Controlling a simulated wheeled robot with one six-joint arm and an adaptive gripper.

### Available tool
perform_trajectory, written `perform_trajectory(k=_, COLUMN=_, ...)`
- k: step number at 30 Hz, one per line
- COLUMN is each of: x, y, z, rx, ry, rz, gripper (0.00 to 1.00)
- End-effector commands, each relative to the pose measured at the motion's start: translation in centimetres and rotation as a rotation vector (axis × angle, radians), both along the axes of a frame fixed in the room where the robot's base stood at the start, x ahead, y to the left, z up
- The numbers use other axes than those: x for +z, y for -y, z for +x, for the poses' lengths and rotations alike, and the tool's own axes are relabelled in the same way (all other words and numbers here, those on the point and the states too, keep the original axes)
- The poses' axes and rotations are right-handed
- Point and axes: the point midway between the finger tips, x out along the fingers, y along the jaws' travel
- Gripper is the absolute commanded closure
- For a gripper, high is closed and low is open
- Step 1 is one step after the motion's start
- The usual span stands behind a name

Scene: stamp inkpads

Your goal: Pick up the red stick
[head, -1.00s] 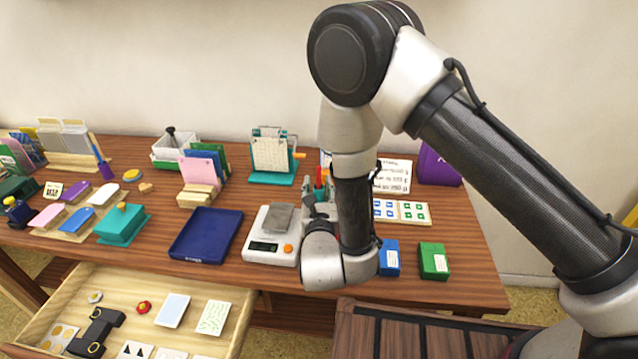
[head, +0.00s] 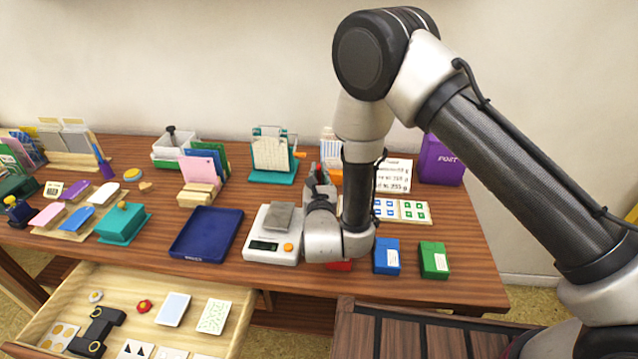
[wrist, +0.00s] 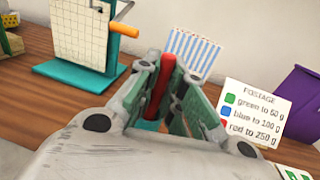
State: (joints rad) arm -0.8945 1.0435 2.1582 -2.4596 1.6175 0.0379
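The red stick (wrist: 160,85) stands roughly upright between the two fingers of my gripper (wrist: 165,72) in the wrist view. The fingers, with green inner pads, are apart on either side of it, and a gap shows beside the stick.
A white scale (head: 262,252) with a grey block is just left of my wrist. A teal stand with a grid sheet (head: 272,155) is behind left. A postage sign (head: 394,176) and purple box (head: 440,160) are right. Blue (head: 386,257) and green (head: 433,261) boxes stand in front.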

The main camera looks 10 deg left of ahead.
Motion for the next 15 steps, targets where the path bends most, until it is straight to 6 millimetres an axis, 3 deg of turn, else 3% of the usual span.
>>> perform_trajectory(k=10, x=0.3, y=0.0, z=0.0, rx=0.000, ry=0.001, rz=0.000, gripper=1.00)
perform_trajectory(k=15, x=2.0, y=0.0, z=0.0, rx=0.000, ry=0.002, rz=0.001, gripper=1.00)
